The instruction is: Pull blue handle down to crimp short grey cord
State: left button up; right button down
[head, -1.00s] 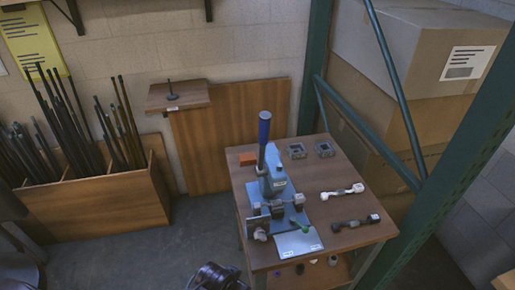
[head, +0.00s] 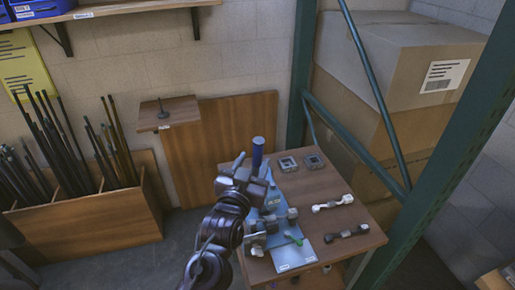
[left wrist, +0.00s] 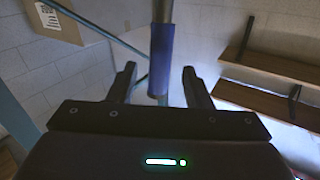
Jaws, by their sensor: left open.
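The blue handle (head: 258,152) stands upright on the light blue press on the small wooden table. In the left wrist view the handle (left wrist: 161,58) shows between my left gripper's two spread fingers, with gaps on both sides. My left gripper (head: 247,168) is open beside the handle and hides its lower part and some of the press (head: 272,203). A short dark grey cord (head: 348,234) lies at the table's right front. I cannot tell whether a cord sits in the press jaws. My right gripper is not in view.
A white cord (head: 333,203) lies on the table's right side. Two small grey square parts (head: 288,164) (head: 314,161) sit at the back. A green rack post (head: 455,150) and cardboard boxes (head: 400,60) stand to the right.

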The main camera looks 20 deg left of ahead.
aim_at(256, 155)
pick_arm(q)
jog(key=w+p, duration=0.1)
jog(key=w, duration=0.3)
jog(key=shift+w, duration=0.4)
jog(key=shift+c, duration=0.2)
jog(key=shift+f, duration=0.1)
grip_shut()
